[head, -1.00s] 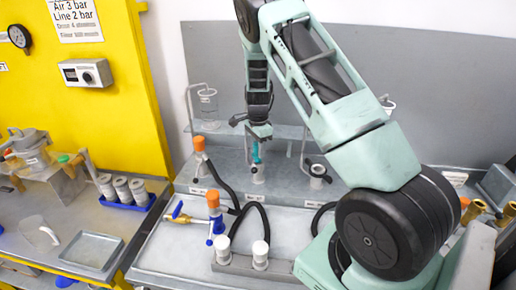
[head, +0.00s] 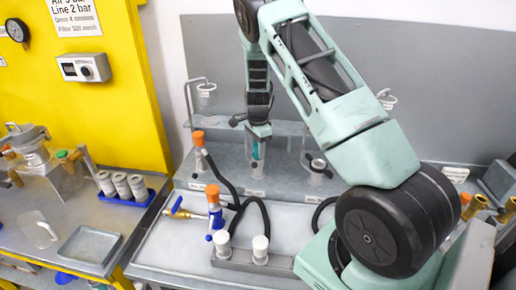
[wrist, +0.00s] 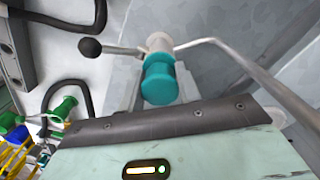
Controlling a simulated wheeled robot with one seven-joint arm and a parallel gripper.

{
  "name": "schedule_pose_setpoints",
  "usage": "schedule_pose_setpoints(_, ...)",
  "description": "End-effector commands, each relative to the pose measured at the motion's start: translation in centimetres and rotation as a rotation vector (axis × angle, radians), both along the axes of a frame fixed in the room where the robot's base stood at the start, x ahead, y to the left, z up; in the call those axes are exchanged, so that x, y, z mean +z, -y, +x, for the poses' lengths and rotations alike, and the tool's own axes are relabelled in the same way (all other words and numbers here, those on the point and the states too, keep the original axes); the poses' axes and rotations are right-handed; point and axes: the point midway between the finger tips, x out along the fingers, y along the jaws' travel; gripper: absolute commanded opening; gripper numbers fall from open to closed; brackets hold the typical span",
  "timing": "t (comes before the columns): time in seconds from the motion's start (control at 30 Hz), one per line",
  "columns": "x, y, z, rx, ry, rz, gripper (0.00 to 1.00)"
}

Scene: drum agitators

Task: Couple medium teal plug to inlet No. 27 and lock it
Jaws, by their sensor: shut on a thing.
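The teal plug (head: 255,151) stands upright at the middle inlet (head: 255,169) on the grey back bench. Its round teal end also shows in the wrist view (wrist: 160,84), with a pale collar behind it. My gripper (head: 258,138) points down from above and is shut on the teal plug; the fingertips are mostly hidden. A lever with a black ball knob (wrist: 90,47) sticks out to the left of the collar. The label below the inlet is too small to read, and whether the plug is fully seated cannot be told.
An orange-topped plug (head: 198,138) stands at the left inlet, and another inlet (head: 318,170) stands on the right. A bent metal rod (wrist: 265,90) passes close right of the plug. Black hoses, an orange-capped blue fitting (head: 214,197) and white-capped posts (head: 260,248) lie in front.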

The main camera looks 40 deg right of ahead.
Motion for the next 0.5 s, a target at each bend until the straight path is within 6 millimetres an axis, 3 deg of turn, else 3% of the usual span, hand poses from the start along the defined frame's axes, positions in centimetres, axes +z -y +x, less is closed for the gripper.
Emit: schedule_pose_setpoints(0.5,-0.60,0.00,0.01,0.000,0.000,0.000,0.11)
